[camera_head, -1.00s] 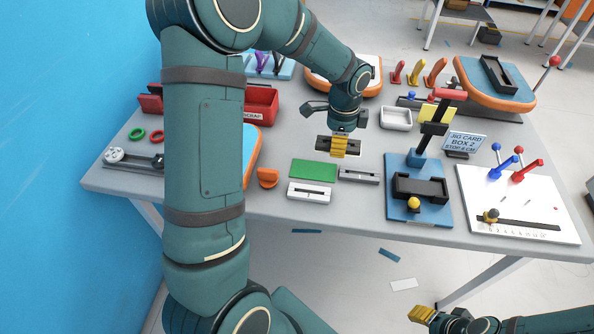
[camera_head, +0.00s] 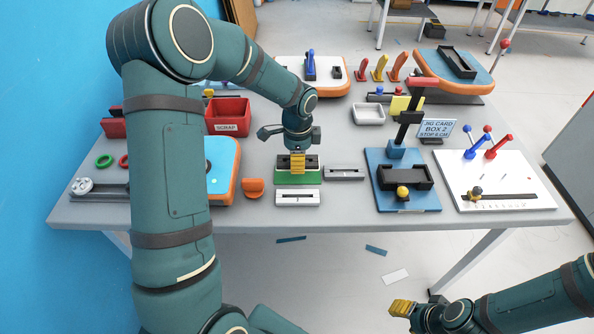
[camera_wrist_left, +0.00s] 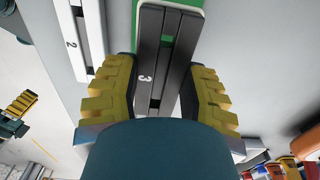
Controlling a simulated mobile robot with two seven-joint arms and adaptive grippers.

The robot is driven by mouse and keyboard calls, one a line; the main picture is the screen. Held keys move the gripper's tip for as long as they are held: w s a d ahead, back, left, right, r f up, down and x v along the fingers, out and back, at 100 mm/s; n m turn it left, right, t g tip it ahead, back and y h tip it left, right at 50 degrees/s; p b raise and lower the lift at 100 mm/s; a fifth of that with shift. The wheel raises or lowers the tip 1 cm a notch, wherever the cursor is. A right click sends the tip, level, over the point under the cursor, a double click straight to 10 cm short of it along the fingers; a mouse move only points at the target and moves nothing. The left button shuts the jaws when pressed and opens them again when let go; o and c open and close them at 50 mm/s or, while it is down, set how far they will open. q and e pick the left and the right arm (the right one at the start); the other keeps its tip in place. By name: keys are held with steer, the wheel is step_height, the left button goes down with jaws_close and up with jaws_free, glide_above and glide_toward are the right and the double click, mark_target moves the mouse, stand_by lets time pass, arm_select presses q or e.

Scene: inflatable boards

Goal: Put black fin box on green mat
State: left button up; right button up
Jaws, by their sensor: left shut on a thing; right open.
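The black fin box (camera_head: 313,161) is between the yellow fingers of my left gripper (camera_head: 298,165), which is shut on it. In the left wrist view the box (camera_wrist_left: 152,65) has a long slot and a "3", with a yellow finger on either side. The green mat (camera_head: 315,178) shows below and in front of the box; a green strip (camera_wrist_left: 198,4) shows at the top of the wrist view. The box overlaps the mat; I cannot tell whether it touches it. My right gripper (camera_head: 401,308) is open and empty, off the table's front edge.
A white fin box (camera_head: 298,198) lies just in front of the mat, and a grey one (camera_head: 344,173) just right of it. An orange fin (camera_head: 253,188) stands to the left. A blue jig board (camera_head: 400,200) stands further right. The red scrap bin (camera_head: 228,117) is behind left.

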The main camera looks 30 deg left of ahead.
arm_select(q)
steer(key=shift+f+b, duration=0.4)
steer(key=shift+f, duration=1.5)
steer(key=o, duration=1.2)
steer(key=shift+f, duration=0.15)
step_height(320, 180, up, 12)
steer(key=p, duration=0.2)
steer(key=shift+r+p, duration=0.2)
steer(key=shift+p, duration=0.1)
steer(key=shift+s+f, duration=0.1)
steer(key=shift+s, duration=0.05)
